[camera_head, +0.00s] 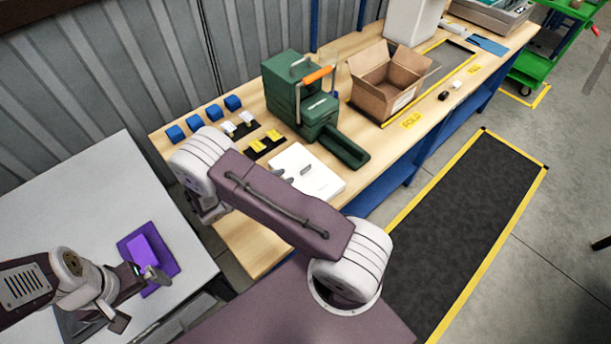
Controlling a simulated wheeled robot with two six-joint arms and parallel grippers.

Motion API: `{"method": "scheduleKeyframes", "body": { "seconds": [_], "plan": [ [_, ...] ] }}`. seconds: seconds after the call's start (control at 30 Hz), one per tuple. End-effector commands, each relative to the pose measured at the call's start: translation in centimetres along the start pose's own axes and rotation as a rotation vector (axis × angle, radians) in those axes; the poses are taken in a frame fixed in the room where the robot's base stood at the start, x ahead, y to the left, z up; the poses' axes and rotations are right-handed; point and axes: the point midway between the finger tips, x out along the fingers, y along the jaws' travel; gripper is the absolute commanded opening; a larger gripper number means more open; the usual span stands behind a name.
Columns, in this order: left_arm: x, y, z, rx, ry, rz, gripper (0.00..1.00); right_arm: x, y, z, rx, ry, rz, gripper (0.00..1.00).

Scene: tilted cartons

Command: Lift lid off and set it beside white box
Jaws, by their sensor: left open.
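A flat dark purple square (165,258) lies on the grey table at the left, with a brighter purple block (141,249) on it. I cannot tell which part is a lid. My left gripper (138,297) is open and empty, with one finger over the near edge of the purple square. A flat white box-like item (318,182) lies on the wooden bench with small grey parts on it. A taller white box (411,20) stands at the back of the bench. My right arm crosses the middle of the view; its gripper does not show.
The wooden bench (247,236) holds a green press (284,97), an open carton (385,80), several blue blocks (194,123) and small yellow and black pieces. The grey table (95,190) is clear behind the purple square. A green cart (541,60) stands at the far right.

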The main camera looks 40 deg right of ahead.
Motion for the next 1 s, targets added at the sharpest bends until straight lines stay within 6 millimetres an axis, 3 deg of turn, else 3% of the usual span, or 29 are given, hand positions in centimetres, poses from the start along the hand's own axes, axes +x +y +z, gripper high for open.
{"method": "scheduleKeyframes", "body": {
  "seconds": [0.2,0.43,0.7,0.93,0.97,1.0],
  "plan": [
    [-1.0,0.0,-0.1,0.000,0.000,0.000,1.00,3.1,-0.2,0.3,0.000,0.000,-0.008,0.30],
    [-1.3,0.0,-0.1,0.000,0.000,0.000,1.00,4.4,-0.1,0.2,0.002,0.002,-0.007,0.30],
    [-2.5,0.1,-0.3,0.000,0.000,0.000,1.00,8.8,0.0,0.1,0.002,0.002,-0.007,0.30],
    [-2.4,0.1,-0.2,0.000,0.000,0.000,1.00,9.1,0.0,-0.1,0.002,0.003,-0.005,0.30],
    [-2.4,0.1,-0.2,0.000,0.000,0.000,1.00,9.1,0.0,0.0,0.003,0.003,-0.005,0.27],
    [-2.4,0.1,-0.2,0.000,0.000,0.000,1.00,9.1,0.0,0.0,0.003,0.003,-0.005,0.16]
  ]
}}
